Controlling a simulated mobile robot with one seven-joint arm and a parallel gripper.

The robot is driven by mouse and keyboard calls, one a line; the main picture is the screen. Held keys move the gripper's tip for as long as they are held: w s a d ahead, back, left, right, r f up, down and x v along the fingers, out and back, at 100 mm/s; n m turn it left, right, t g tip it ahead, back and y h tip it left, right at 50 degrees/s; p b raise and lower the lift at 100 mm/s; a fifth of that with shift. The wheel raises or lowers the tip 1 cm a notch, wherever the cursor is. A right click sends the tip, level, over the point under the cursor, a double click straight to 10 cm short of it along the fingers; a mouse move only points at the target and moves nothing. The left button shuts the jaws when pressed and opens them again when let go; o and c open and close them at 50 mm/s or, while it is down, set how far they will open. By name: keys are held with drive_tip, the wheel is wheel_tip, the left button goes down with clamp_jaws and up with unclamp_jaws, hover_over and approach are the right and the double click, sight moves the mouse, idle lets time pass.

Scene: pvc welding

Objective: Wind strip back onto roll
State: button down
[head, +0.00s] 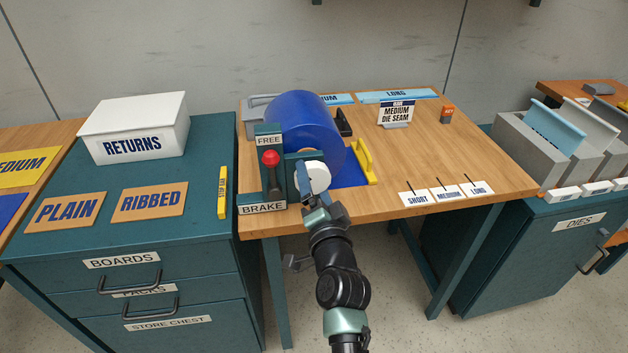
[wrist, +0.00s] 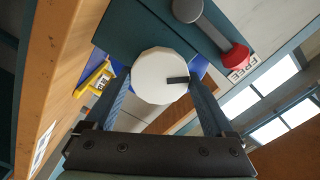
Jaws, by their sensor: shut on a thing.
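A large blue roll (head: 308,125) stands in a dark green holder on the wooden bench. A flat piece of blue strip (head: 352,177) shows beside it on the bench. A white round knob (head: 318,176) is on the roll's near side; in the wrist view the knob (wrist: 150,82) has a dark mark on its face. My gripper (head: 307,185) is shut on this knob, one finger on each side. The brake lever's red ball (head: 271,158) is at its upper end, close to the FREE label; the red ball also shows in the wrist view (wrist: 236,57).
SHORT, MEDIUM and LONG cards (head: 447,192) line the bench's front edge. A white RETURNS box (head: 135,127) is on the left cabinet. The bench's middle right is clear.

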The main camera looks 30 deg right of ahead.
drive_tip(key=m+p, duration=0.1)
drive_tip(key=m, duration=0.3)
drive_tip(key=shift+m, duration=0.3)
drive_tip(key=shift+m+p, duration=0.6)
drive_tip(key=shift+m, duration=1.3)
unclamp_jaws()
drive_tip(key=shift+s, duration=0.1)
drive_tip(key=p+v, duration=0.1)
drive_tip(key=v, duration=1.1)
drive_tip(key=shift+s, duration=0.4)
drive_tip(key=shift+a, duration=0.15)
